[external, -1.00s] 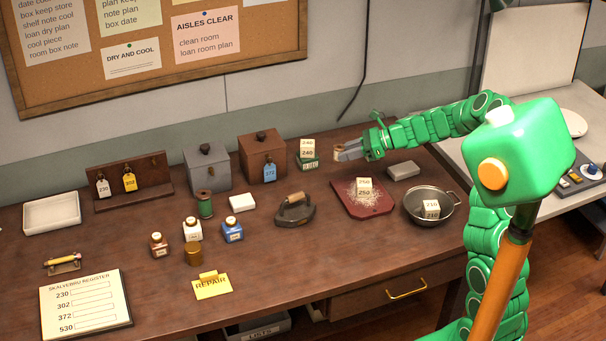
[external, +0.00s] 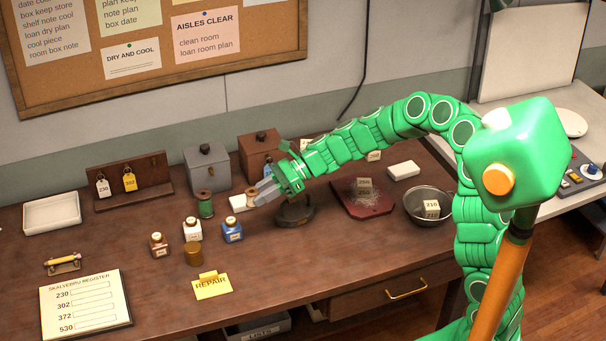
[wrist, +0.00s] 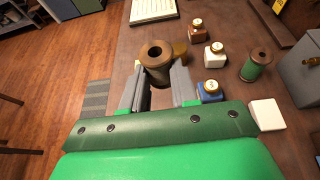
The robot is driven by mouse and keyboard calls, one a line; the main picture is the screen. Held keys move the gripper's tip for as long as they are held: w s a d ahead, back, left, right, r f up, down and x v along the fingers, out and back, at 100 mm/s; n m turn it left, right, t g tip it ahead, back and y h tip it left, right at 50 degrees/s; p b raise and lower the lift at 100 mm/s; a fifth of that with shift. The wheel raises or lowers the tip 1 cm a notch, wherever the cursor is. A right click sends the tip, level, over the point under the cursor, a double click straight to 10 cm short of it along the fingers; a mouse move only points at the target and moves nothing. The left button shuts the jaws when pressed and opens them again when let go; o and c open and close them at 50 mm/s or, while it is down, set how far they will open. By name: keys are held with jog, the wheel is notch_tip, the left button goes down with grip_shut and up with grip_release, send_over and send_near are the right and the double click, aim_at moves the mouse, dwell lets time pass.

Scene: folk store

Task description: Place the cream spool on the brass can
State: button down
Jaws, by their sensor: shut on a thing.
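My gripper (external: 262,193) is shut on the cream spool (external: 251,199), above the middle of the table. In the wrist view the spool (wrist: 155,62) is upright between the fingertips, its top hole showing; it looks brownish in shadow. The brass can (external: 194,254) stands upright on the table, left of and nearer the front than my gripper in the external view. In the wrist view the can (wrist: 180,51) shows just behind and right of the spool, partly hidden by it. The spool is apart from the can.
Small bottles with white (external: 192,229), blue (external: 232,230) and brown (external: 159,245) bodies stand around the can. A green spool (external: 205,204) and a white block (external: 237,203) are behind. A yellow repair card (external: 211,287) lies in front. A dark iron (external: 294,214) is under my arm.

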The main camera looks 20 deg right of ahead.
jog(key=s+a+n+g, duration=0.1)
jog(key=s+a+g, duration=0.1)
jog(key=s+a, duration=0.55)
send_over(194, 254)
jog(key=w+d, duration=0.3)
notch_tip(194, 254, down, 9)
jog(key=shift+s, duration=0.2)
jog(key=shift+w+a+f, duration=0.1)
jog(key=shift+a+f, duration=0.05)
jog(key=shift+f, duration=1.45)
jog(key=shift+f, duration=0.15)
jog(key=c, duration=0.9)
grip_release()
jog(key=shift+o, duration=0.2)
